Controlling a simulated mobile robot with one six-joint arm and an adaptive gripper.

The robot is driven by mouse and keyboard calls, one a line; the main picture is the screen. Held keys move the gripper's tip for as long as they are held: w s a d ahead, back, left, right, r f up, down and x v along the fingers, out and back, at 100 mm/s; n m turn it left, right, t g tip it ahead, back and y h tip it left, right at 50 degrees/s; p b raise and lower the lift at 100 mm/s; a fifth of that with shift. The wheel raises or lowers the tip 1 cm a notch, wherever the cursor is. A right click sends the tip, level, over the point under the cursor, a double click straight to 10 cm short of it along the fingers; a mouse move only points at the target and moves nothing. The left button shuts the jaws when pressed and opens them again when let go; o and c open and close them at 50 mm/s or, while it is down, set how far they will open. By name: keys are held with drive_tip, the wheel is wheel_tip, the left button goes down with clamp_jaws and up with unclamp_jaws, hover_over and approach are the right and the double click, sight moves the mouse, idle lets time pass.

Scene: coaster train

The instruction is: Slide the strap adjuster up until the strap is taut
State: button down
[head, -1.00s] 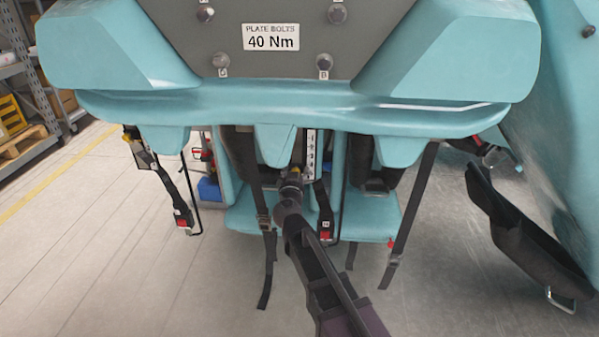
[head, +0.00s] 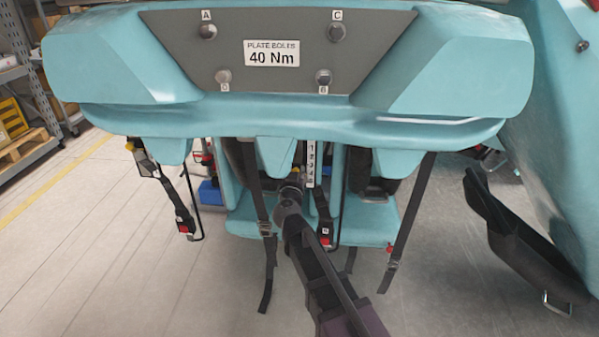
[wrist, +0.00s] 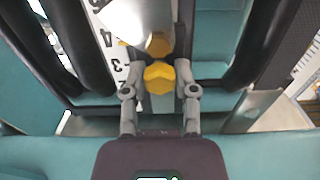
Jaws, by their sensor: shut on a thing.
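In the wrist view, my gripper (wrist: 160,92) is shut on a yellow faceted knob (wrist: 158,78) between its two grey fingers. The knob sits beside a white numbered scale (wrist: 108,38). I cannot tell whether this knob is the strap adjuster. Black straps hang below the teal car, with a dark buckle on the left strap (head: 265,228) and another on the right strap (head: 394,264). Their loose ends hang down.
The teal car front with its grey bolt plate (head: 300,50) overhangs my arm. Teal seats (head: 365,229) and black padded restraints (head: 375,182) surround the gripper. A black restraint part (head: 525,248) stands at the right. Shelving (head: 25,70) is far left. Floor at the left is clear.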

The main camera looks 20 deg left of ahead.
drive_tip(key=shift+c, duration=1.9)
unclamp_jaws()
drive_tip(key=shift+w, duration=0.1)
drive_tip(key=shift+s, duration=0.2)
drive_tip(key=v, duration=1.1)
drive_tip(key=shift+s, duration=0.35)
drive_tip(key=shift+d, duration=0.1)
